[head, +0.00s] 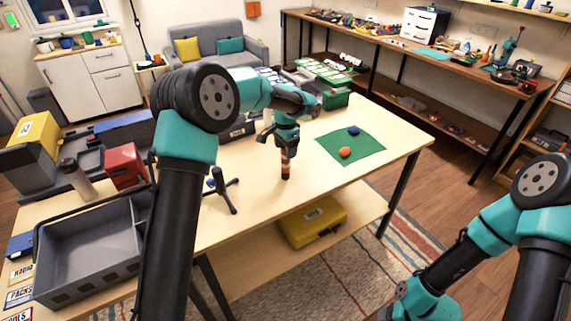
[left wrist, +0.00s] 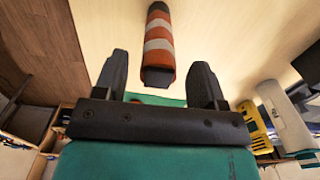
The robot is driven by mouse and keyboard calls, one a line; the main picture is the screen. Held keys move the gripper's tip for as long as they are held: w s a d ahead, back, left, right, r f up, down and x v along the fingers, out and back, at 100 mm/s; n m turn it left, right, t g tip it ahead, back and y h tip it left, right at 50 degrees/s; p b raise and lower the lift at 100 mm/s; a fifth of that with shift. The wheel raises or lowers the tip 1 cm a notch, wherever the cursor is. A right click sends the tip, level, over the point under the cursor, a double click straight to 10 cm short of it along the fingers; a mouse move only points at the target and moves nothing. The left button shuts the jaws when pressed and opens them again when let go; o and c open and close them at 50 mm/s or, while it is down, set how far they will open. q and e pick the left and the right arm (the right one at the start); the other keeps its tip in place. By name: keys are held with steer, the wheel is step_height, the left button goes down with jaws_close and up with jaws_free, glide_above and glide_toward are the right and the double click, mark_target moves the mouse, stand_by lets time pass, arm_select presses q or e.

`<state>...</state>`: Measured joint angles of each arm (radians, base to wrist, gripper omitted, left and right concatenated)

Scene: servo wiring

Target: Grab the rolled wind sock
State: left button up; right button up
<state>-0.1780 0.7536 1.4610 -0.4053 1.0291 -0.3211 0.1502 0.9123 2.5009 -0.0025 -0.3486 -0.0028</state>
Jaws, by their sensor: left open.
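The rolled wind sock (head: 286,168) is a short roll with orange and white bands and a dark end, on the wooden table. In the left wrist view the wind sock (left wrist: 159,38) lies ahead of the fingertips, near the middle between them. My left gripper (head: 284,150) points down over the wind sock in the head view and partly hides its top. In the left wrist view the left gripper (left wrist: 160,65) has its two dark fingers spread apart, with nothing clamped between them. My right arm shows at the lower right, but its gripper is out of frame.
A green mat (head: 362,153) with an orange object (head: 345,152) and a blue object (head: 354,131) lies to the right. A small dark tripod (head: 223,190) stands left of the wind sock. A grey tray (head: 90,245) and red box (head: 123,166) are farther left.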

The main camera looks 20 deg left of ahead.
arm_select(q)
step_height(320, 180, down, 3)
steer(key=shift+s+f, duration=0.1)
steer(key=shift+f, duration=0.05)
stand_by(0.4)
steer(key=c, duration=1)
steer(key=shift+r, duration=1.6)
steer(key=shift+s+r, duration=0.2)
steer(key=shift+r, duration=0.05)
steer(key=s+d, duration=0.2)
steer(key=s, duration=0.5)
steer(key=s+d+r, duration=0.1)
steer(key=s+d, duration=0.1)
steer(key=s, duration=0.6)
steer(key=shift+d+r, duration=0.15)
steer(key=shift+d, duration=0.1)
